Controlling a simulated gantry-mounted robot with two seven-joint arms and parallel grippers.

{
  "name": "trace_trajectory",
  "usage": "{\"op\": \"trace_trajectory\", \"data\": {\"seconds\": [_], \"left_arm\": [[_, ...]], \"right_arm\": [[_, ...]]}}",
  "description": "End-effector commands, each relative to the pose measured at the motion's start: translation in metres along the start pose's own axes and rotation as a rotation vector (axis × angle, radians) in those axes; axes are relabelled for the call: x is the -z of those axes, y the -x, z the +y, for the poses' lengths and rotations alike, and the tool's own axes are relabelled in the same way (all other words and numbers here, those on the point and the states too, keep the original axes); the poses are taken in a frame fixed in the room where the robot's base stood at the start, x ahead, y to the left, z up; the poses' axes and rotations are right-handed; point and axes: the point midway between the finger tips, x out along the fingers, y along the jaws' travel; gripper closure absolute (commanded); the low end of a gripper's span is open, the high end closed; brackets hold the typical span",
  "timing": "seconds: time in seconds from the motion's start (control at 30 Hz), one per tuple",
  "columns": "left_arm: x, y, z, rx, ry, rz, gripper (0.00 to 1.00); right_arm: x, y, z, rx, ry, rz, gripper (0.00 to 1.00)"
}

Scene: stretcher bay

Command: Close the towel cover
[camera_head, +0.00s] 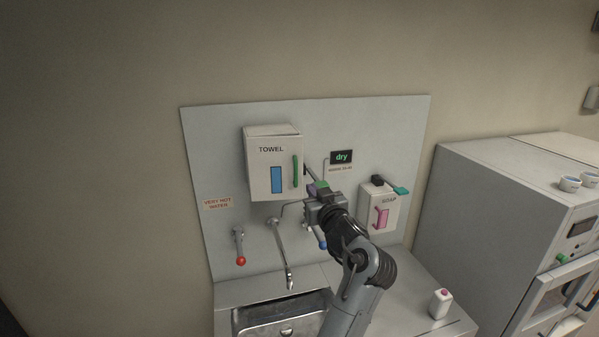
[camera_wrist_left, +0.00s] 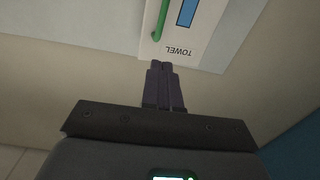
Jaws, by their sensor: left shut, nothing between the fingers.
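The white towel dispenser (camera_head: 262,182) hangs on the grey back panel. Its front cover carries the word TOWEL, a blue window (camera_head: 276,180) and an upright green handle (camera_head: 295,171). The cover looks shut or nearly so; I cannot tell whether a gap is left. My left gripper (camera_head: 308,172) is just right of the dispenser, near the handle side, its fingers together and empty. In the left wrist view the shut fingers (camera_wrist_left: 161,66) point at the upside-down TOWEL edge of the cover (camera_wrist_left: 205,48); contact cannot be told. My right gripper is not in view.
A soap dispenser (camera_head: 379,215) and a "dry" display (camera_head: 343,157) are to the right. A red-knobbed lever (camera_head: 240,260), a faucet (camera_head: 283,262) and a sink (camera_head: 262,318) are below. A cabinet (camera_head: 485,205) fills the right.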

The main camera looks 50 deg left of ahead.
Motion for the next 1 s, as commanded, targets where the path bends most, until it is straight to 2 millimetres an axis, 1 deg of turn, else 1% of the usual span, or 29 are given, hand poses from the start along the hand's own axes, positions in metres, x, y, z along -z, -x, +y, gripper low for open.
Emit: {"op": "trace_trajectory", "data": {"seconds": [0.03,0.17,0.23,0.37,0.47,0.8,1.0], "left_arm": [[-0.001,0.006,-0.001,-0.003,-0.013,-0.003,1.00],[-0.019,0.009,0.000,-0.012,-0.050,-0.015,1.00],[-0.024,0.006,-0.001,-0.011,-0.059,-0.018,1.00],[-0.026,-0.006,-0.001,-0.010,-0.062,-0.019,1.00],[-0.025,-0.021,-0.001,-0.009,-0.062,-0.019,1.00],[-0.025,-0.085,0.000,-0.010,-0.062,-0.021,1.00],[-0.027,-0.113,0.000,-0.011,-0.060,-0.021,1.00]], "right_arm": [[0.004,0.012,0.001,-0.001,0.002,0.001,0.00],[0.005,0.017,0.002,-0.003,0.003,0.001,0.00],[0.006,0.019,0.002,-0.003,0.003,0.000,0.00],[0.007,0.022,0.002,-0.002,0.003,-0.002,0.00],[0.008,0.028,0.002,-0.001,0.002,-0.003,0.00],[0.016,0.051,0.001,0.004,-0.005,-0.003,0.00],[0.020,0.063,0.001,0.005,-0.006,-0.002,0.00]]}}
